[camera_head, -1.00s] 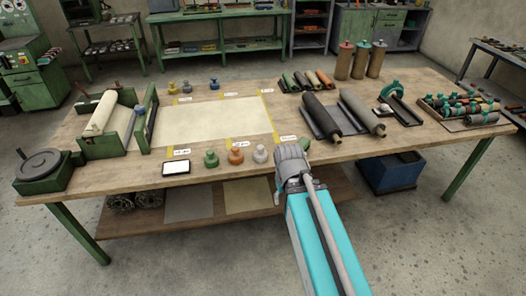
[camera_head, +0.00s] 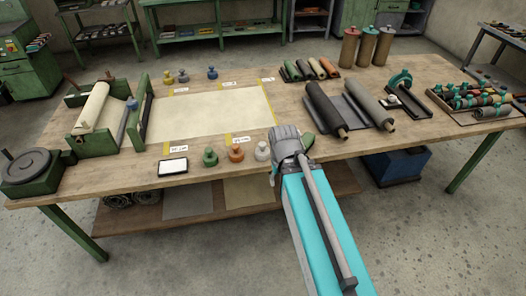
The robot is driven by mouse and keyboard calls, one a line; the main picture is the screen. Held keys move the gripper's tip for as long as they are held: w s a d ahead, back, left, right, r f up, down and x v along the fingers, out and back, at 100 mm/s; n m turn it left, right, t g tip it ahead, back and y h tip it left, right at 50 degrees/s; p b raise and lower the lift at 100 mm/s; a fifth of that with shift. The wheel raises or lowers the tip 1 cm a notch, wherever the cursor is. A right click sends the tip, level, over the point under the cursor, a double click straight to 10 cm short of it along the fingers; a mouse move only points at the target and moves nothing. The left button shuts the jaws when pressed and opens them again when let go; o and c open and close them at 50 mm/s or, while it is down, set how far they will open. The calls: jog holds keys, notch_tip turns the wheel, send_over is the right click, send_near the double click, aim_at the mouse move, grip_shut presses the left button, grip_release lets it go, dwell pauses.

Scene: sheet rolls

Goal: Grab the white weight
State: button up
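The white weight (camera_head: 262,151) stands upright near the front edge of the wooden table. It is the rightmost of a short row with an orange weight (camera_head: 235,153) and a green weight (camera_head: 210,157). My gripper (camera_head: 288,135) is at the table's front edge, just right of the white weight. The arm behind it hides its fingers, so I cannot see whether they are open or shut. I cannot tell whether the gripper touches the weight.
A small white-topped pad (camera_head: 173,167) lies left of the weights. A pale sheet (camera_head: 205,112) lies behind them. A dark roll (camera_head: 325,108) and a grey roll (camera_head: 367,104) lie to the right. Yellow, blue and grey-blue weights stand at the sheet's far edge.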

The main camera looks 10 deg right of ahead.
jog(key=shift+o, duration=0.6)
jog(key=shift+a, duration=0.15)
jog(key=o, duration=0.4)
jog(key=shift+w+f, duration=0.25)
jog(key=w+a+f+m+t+h+b, duration=0.1)
jog(key=w+f+m+h+b, duration=0.2)
jog(key=w+b, duration=0.3)
jog(key=w+a+f+m+t+h+b, duration=0.1)
jog(key=w+f+m+h+b, duration=0.35)
jog(key=w, duration=0.25)
jog(key=w+a+m+t+h+b, duration=0.1)
jog(key=w+a+m+b, duration=0.1)
jog(key=w+a, duration=0.1)
jog(key=w+a+r+m+t+h+b, duration=0.1)
jog(key=w+a+m+h+b, duration=0.1)
jog(key=w+a+b, duration=0.1)
jog(key=w+a+m+t+h+b, duration=0.1)
jog(key=w+a+m+h+b, duration=0.1)
jog(key=w+a, duration=0.1)
jog(key=shift+w+a+r+t+b, duration=0.1)
jog(key=shift+w+a+t+b, duration=0.1)
jog(key=shift+w, duration=0.2)
jog(key=shift+w+a+r+t+b, duration=0.1)
jog(key=shift+w+a+t+b, duration=0.1)
jog(key=shift+w, duration=0.2)
jog(key=shift+d, duration=0.1)
